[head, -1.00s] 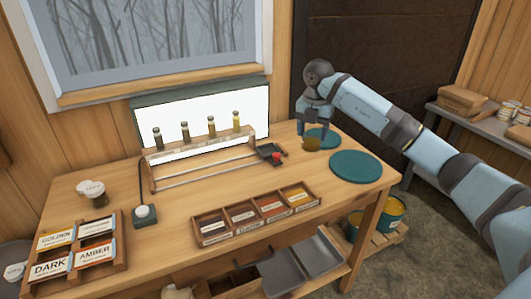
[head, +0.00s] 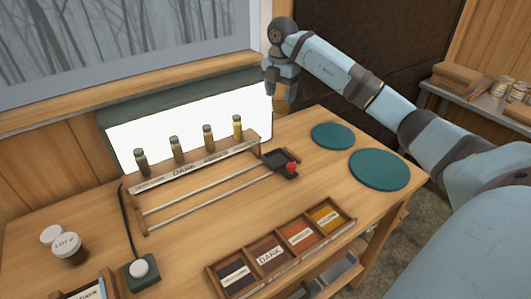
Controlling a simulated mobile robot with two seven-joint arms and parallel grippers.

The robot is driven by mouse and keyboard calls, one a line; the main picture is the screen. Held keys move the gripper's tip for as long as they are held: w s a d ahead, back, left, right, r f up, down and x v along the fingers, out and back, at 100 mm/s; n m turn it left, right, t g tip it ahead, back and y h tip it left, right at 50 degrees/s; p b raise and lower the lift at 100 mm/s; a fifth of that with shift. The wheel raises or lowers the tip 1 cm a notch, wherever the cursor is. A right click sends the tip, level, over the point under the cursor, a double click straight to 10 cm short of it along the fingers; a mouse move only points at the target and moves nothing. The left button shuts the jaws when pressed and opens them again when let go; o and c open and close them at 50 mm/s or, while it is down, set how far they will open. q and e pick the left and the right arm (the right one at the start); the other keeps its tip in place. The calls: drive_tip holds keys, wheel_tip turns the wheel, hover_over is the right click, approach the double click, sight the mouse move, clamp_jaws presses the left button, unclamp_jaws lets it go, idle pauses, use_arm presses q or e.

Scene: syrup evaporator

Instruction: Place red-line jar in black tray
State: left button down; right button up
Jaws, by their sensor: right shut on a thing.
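My right gripper (head: 282,94) points down at the right end of the lit panel. It is shut on a small amber-brown jar (head: 283,104), held upright above the back of the table. The fingers cover part of the jar, and I cannot make out a red line on it. The small black tray (head: 271,158) is on the table below and in front of the jar, at the right end of the rail rack. A small red object (head: 291,168) is at the tray's right side. My left gripper is not in view.
Several sample bottles (head: 208,137) stand on the rack before the bright panel (head: 160,125). Two teal mats (head: 379,169) lie bare at the right. A wooden box of coloured compartments (head: 338,226) sits in front. A lidded jar (head: 67,248) and a corded button (head: 139,268) are at the left.

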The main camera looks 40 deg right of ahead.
drive_tip(key=shift+w+f, duration=0.1)
drive_tip(key=shift+w, duration=0.1)
drive_tip(key=shift+f+p, duration=0.85)
drive_tip(key=shift+f, duration=8.95)
drive_tip(key=shift+s, duration=0.1)
drive_tip(key=shift+f, duration=0.15)
drive_tip(key=o, duration=1.1)
